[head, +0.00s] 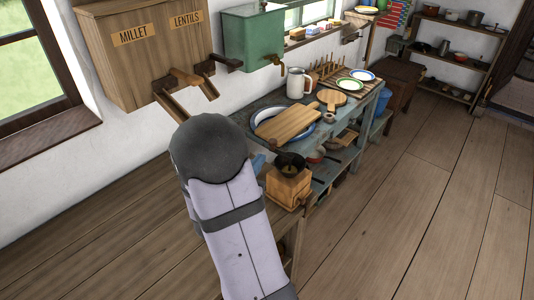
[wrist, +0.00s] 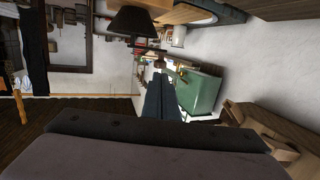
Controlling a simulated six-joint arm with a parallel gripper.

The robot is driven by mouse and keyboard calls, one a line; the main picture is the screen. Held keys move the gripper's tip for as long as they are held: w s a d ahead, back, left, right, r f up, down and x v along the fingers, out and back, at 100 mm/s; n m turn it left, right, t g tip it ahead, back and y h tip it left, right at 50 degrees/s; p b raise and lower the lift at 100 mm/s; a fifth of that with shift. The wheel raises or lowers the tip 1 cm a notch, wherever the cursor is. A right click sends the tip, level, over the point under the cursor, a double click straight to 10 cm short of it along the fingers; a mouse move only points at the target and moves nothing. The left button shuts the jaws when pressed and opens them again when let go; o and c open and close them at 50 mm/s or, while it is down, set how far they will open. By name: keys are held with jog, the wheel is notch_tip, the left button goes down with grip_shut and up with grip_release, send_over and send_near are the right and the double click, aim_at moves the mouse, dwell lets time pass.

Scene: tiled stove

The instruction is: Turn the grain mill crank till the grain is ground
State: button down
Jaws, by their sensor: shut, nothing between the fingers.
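The grain mill is a wooden box (head: 288,187) with a dark bowl-shaped hopper (head: 291,162) on top. It stands on the near bench, just right of my arm in the head view. In the wrist view, which looks upside down, a dark hopper shape (wrist: 132,20) hangs at the top edge. My gripper (wrist: 160,78) shows dark blue-grey fingers that are shut together and empty. The hopper is beyond and left of the fingertips in the wrist view. My arm hides most of the gripper in the head view.
A wooden bin (head: 140,45) marked MILLET and LENTILS and a green tank (head: 253,38) are on the wall. A blue bench (head: 345,122) beyond the mill holds a cutting board (head: 288,123), a jug (head: 298,82) and plates. The floor at right is clear.

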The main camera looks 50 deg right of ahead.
aim_at(270, 144)
jog(key=p+x, duration=0.2)
jog(key=x, duration=0.4)
jog(key=shift+w+d, duration=0.15)
jog(key=shift+d, duration=0.25)
jog(key=shift+w+d+m+g, duration=0.2)
jog(key=shift+w+m+g, duration=0.1)
jog(key=shift+m+g, duration=0.3)
jog(key=shift+w+d+m+g+h, duration=0.15)
jog(key=shift+m+g, duration=0.1)
jog(key=shift+g, duration=0.25)
jog(key=shift+w+d+m+g+h, duration=0.15)
jog(key=shift+w+m+g, duration=0.1)
jog(key=shift+g, duration=0.25)
jog(key=d+m+g, duration=0.4)
jog(key=d+g, duration=0.1)
jog(key=d, duration=0.4)
jog(key=shift+g+b, duration=0.3)
jog(key=shift+b, duration=0.05)
dwell(1.5)
